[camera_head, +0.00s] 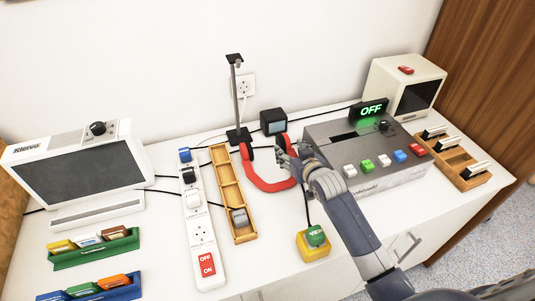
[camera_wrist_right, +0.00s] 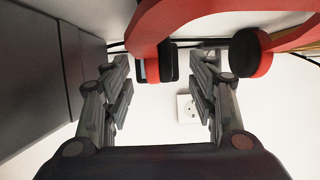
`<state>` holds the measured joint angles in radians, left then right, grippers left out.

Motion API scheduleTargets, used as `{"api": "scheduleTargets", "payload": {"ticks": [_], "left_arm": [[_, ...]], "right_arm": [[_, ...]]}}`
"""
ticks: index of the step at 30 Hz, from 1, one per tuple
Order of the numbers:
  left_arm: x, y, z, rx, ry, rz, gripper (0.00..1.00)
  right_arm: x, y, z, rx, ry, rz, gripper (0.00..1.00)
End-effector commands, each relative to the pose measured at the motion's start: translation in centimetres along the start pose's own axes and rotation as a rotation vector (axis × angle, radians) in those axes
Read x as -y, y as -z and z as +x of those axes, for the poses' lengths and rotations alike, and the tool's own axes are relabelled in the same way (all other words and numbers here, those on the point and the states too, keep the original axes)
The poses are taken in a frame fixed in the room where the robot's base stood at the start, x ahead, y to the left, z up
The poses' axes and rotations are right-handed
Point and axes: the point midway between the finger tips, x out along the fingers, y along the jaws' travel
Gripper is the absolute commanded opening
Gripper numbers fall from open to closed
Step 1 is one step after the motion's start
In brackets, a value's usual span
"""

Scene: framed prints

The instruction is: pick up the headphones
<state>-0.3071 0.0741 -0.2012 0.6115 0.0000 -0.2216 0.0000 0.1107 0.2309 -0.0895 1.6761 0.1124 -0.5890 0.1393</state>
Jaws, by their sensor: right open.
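The red headphones (camera_head: 268,186) with dark ear pads lie on the white desk, right of the wooden tray, in the head view. My right gripper (camera_head: 287,147) is open at their right ear cup, and its hand covers part of that side. In the right wrist view the red headphones (camera_wrist_right: 195,18) cross the top. One ear cup shows between the open fingers of my right gripper (camera_wrist_right: 163,72) and the other by the right finger. I cannot tell if the fingers touch them. My left gripper is not in view.
A grey box with coloured buttons (camera_head: 365,160) stands right of the headphones. A black stand (camera_head: 238,100) and a small black cube (camera_head: 273,121) are behind them. A wooden tray (camera_head: 228,180) and power strip (camera_head: 205,235) are left. A yellow button box (camera_head: 313,245) is in front.

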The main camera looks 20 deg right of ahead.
Motion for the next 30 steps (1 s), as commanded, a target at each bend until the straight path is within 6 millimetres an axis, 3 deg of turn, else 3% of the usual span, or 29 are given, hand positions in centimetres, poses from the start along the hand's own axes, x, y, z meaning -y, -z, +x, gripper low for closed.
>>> {"api": "scheduleTargets", "payload": {"ticks": [6, 12, 22, 29, 30], "left_arm": [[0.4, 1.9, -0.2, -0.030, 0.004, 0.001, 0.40], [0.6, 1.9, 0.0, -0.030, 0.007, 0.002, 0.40], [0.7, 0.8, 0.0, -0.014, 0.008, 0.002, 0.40], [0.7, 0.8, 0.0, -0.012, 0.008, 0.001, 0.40], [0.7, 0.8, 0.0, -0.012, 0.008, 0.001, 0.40]], "right_arm": [[-0.3, -0.1, 2.5, 0.002, -0.001, 0.000, 0.53], [-0.3, -0.2, 4.4, 0.001, 0.000, -0.001, 0.53], [-0.3, -0.2, 4.8, 0.001, 0.001, -0.001, 0.53], [-0.3, -0.2, 4.8, 0.001, 0.000, 0.000, 0.01], [-0.3, -0.2, 4.8, 0.001, 0.000, -0.001, 0.01]]}}
